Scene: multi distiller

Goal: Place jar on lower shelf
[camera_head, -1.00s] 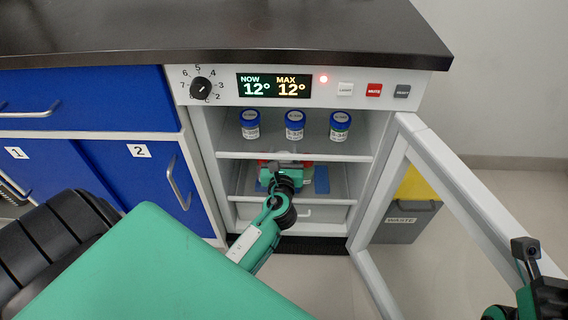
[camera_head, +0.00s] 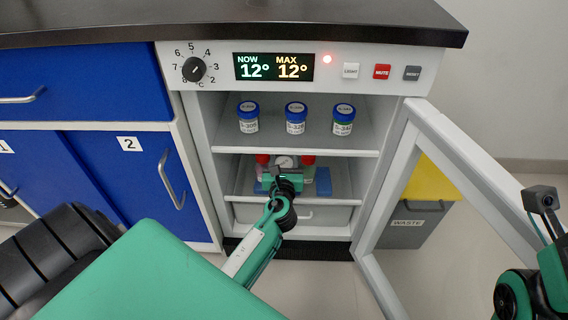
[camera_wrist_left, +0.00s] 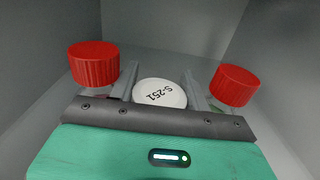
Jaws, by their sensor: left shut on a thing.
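My left gripper (camera_head: 284,172) reaches through the open cabinet front to the lower shelf (camera_head: 240,190). In the left wrist view its two fingers (camera_wrist_left: 160,88) are shut on a jar with a white lid (camera_wrist_left: 160,93) marked S-251. The jar's body is hidden below the lid, so I cannot tell whether it touches the shelf. A red-capped bottle (camera_wrist_left: 93,64) stands to its left and another red-capped bottle (camera_wrist_left: 235,85) to its right. My right gripper (camera_head: 545,200) is at the right edge of the head view, outside the cabinet; its fingers are not clear.
Three blue-lidded jars (camera_head: 296,118) stand on the upper shelf (camera_head: 300,150) above my left arm. The glass-framed door (camera_head: 400,180) is swung open to the right. A grey waste bin (camera_head: 410,225) stands behind it. A blue item (camera_head: 322,182) is on the lower shelf.

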